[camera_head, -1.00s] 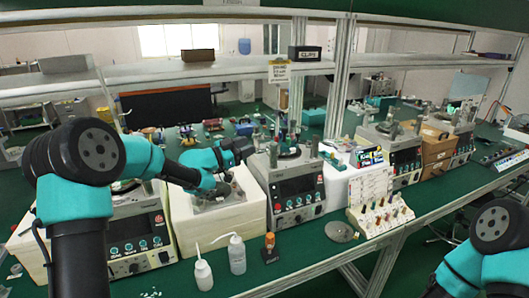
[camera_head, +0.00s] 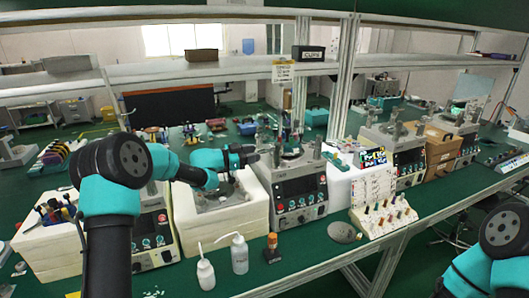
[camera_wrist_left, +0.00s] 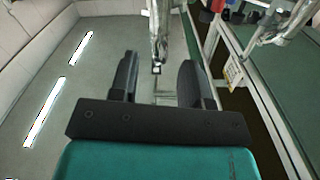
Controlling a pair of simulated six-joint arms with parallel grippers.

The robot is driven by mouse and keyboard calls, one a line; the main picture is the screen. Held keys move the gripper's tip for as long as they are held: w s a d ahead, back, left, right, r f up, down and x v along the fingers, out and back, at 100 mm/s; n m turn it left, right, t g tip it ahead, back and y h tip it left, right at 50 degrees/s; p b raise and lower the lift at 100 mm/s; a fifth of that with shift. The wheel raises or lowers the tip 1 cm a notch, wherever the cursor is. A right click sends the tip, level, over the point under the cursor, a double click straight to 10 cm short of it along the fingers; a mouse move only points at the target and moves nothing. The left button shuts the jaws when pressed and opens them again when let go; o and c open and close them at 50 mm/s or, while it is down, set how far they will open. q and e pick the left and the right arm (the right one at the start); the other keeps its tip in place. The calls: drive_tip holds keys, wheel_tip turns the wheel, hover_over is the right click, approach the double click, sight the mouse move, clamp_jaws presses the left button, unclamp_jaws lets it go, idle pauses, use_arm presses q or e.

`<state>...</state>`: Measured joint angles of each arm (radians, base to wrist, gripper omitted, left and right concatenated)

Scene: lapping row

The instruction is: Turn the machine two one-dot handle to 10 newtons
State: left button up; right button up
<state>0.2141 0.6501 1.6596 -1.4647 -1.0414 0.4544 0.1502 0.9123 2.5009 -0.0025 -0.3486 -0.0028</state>
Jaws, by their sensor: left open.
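A lapping machine (camera_head: 302,190) with a dark screen and a row of knobs stands mid-table, second from the left among the machines in the head view. Which of its handles bears one dot is too small to tell, and so is any force reading. My left gripper (camera_head: 258,156) is beside the upper left part of this machine, over the white foam box. In the left wrist view the gripper (camera_wrist_left: 160,80) has its two dark fingers apart, with nothing held. A metal post shows beyond the gap. My right gripper is out of view; only part of that arm shows at lower right.
A white foam box (camera_head: 222,220) stands left of the machine. Two white bottles (camera_head: 240,254) and a small amber-topped bottle (camera_head: 272,248) stand in front. A metal disc (camera_head: 343,232) and a rack of small tools (camera_head: 383,217) are at right. A shelf (camera_head: 220,68) runs above.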

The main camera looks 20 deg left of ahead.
sight(265, 151)
use_arm(q)
drive_tip(key=x, duration=0.5)
drive_tip(key=shift+c, duration=0.3)
clamp_jaws()
